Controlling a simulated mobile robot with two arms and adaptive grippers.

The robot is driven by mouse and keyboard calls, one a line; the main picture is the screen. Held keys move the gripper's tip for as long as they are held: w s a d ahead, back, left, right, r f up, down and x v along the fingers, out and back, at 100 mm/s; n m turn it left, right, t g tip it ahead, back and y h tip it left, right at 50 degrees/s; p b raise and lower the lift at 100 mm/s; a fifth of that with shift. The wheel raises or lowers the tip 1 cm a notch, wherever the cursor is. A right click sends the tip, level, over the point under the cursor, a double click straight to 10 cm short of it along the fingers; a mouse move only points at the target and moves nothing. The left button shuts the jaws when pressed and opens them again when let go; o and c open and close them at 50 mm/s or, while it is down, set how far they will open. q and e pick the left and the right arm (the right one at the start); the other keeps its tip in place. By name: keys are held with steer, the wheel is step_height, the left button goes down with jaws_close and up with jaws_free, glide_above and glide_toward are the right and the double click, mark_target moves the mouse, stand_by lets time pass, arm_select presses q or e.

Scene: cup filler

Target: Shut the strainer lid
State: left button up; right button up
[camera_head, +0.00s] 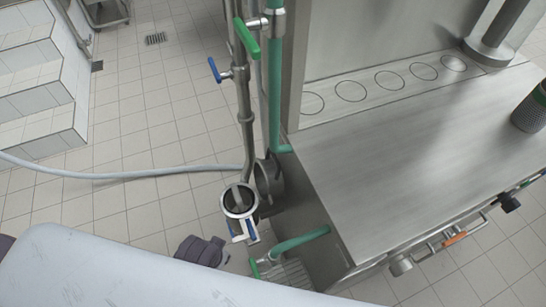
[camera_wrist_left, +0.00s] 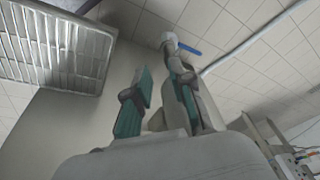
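The strainer (camera_head: 240,200) is a round metal housing with a pale ring rim and a dark inside, low beside the machine at the foot of the pipes. Its mouth faces up and looks uncovered. A round grey disc (camera_head: 268,178), which seems to be the lid, stands swung up at its right. Blue and white handles show at the strainer's front. In the left wrist view, a small pale round part with a blue handle (camera_wrist_left: 190,48) lies beyond the fingertips. My left gripper (camera_wrist_left: 158,82) is open and empty, its green-padded fingers apart. My right gripper is not in view.
A steel machine (camera_head: 400,150) fills the right side. Vertical pipes with a green valve handle (camera_head: 247,38) and a blue one (camera_head: 214,70) rise behind the strainer. A grey hose (camera_head: 120,175) crosses the floor. A metal grate (camera_wrist_left: 55,45) shows in the wrist view.

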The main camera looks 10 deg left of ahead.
arm_select(q)
steer(key=w+r+m+t+y+p, duration=0.1)
steer(key=w+r+m+t, duration=0.25)
steer(key=r, duration=0.65)
steer(key=w+r+m+t+y+p, duration=0.1)
steer(key=w+r+m+t+y, duration=0.2)
steer(key=r, duration=0.6)
steer(key=w+d+r+m+t+h, duration=0.2)
steer(key=d+r+m+t, duration=0.15)
steer(key=m, duration=0.35)
steer(key=m+t+h+p, duration=0.2)
steer(key=m+h, duration=0.2)
steer(key=m, duration=0.2)
glide_above(273, 173)
step_height(273, 173, down, 2)
steer(key=shift+f, duration=0.25)
jaws_close()
